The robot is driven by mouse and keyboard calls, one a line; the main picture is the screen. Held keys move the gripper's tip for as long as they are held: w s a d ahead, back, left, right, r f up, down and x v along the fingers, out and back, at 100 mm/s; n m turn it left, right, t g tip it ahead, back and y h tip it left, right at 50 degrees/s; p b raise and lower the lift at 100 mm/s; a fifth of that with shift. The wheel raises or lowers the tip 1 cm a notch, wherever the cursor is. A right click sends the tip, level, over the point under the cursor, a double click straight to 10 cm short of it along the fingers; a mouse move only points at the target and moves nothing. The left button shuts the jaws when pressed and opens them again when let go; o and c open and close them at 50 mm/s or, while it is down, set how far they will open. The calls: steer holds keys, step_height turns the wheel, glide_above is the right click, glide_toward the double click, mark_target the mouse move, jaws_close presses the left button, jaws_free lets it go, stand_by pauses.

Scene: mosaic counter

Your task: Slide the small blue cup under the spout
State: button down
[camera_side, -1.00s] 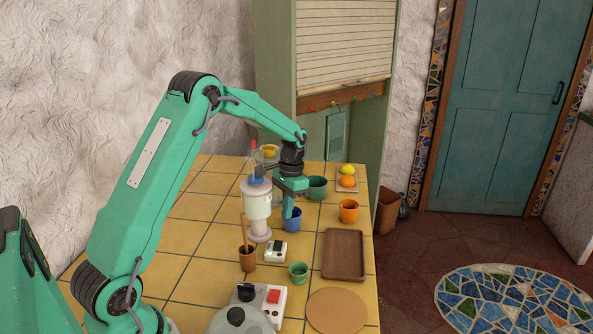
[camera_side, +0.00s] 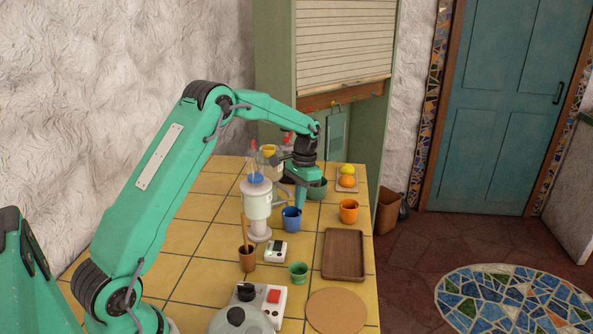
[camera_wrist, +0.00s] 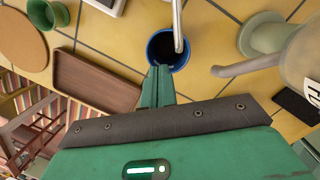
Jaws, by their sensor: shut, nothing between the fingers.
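The small blue cup (camera_side: 292,220) stands upright on the yellow tiles, just right of the cream dispenser (camera_side: 257,205) in the side view. In the wrist view the cup (camera_wrist: 160,62) is seen from above, dark inside.
A thin metal rod (camera_wrist: 178,25) crosses over the cup in the wrist view; its owner is unclear. An orange cup (camera_side: 348,211), a brown tray (camera_side: 344,255), a small white device (camera_side: 276,251) and a green cup (camera_side: 298,272) stand nearby.

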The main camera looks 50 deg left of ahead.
steer(key=w, duration=0.7)
steer(key=shift+w+d, duration=0.3)
steer(key=shift+w, duration=0.1)
steer(key=shift+r, duration=0.1)
steer(key=s+d+r+t, duration=0.2)
steer(key=s+d+r, duration=0.4)
steer(key=r, duration=0.4)
steer(key=s+d+r+t, duration=0.2)
steer(key=s+d+r, duration=0.1)
steer(key=s+r, duration=0.5)
steer(key=s+d+t, duration=0.1)
steer(key=s+d, duration=0.2)
steer(key=s, duration=0.8)
steer(key=s+d+t, duration=0.2)
steer(key=s+d, duration=0.1)
steer(key=s, duration=0.8)
steer(key=shift+f+n+y, duration=0.3)
steer(key=shift+f+n, duration=0.1)
